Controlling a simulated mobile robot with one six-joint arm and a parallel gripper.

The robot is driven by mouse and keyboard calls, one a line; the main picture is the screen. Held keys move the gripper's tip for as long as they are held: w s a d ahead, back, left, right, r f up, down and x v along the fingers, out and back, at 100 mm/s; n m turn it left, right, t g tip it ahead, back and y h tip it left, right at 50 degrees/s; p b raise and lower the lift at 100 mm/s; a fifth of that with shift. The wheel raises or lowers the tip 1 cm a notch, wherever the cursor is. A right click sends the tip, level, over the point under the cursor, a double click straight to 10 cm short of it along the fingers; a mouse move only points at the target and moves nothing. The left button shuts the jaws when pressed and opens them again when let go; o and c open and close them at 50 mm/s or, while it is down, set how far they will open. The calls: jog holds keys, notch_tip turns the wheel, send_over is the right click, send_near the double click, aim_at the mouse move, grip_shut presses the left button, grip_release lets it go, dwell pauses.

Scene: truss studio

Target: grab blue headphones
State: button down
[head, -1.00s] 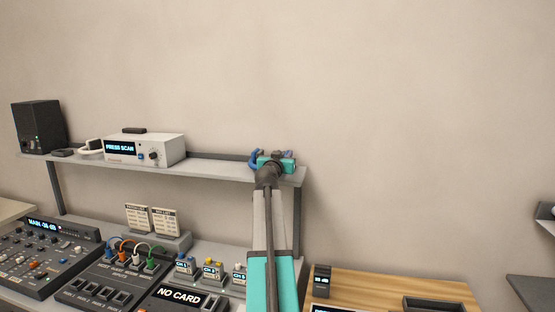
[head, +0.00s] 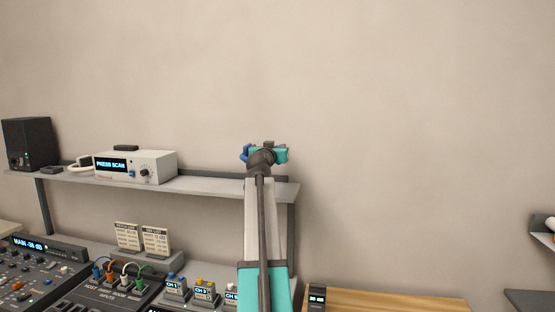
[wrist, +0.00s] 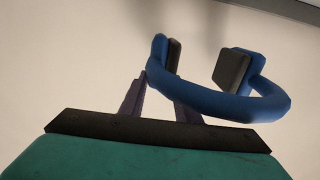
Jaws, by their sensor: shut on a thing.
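The blue headphones (wrist: 222,104) with dark ear pads fill the upper middle of the wrist view. Their curved band passes by the purple fingers of my gripper (wrist: 160,98), which are shut on it. Both ear cups point away from my gripper. In the head view, my gripper (head: 268,146) is above the right end of the shelf, and a bit of the blue headphones (head: 245,153) shows at its left side. The rest of the headphones is hidden behind my gripper there.
The grey shelf (head: 215,187) carries a black speaker (head: 29,143), a white headset-like item (head: 80,164) and a scanner box (head: 135,166). Mixing gear (head: 45,275) stands below. A wooden table (head: 390,300) is at lower right. The wall above is clear.

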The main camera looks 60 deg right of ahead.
jog(key=shift+r, duration=0.45)
dwell(0.3)
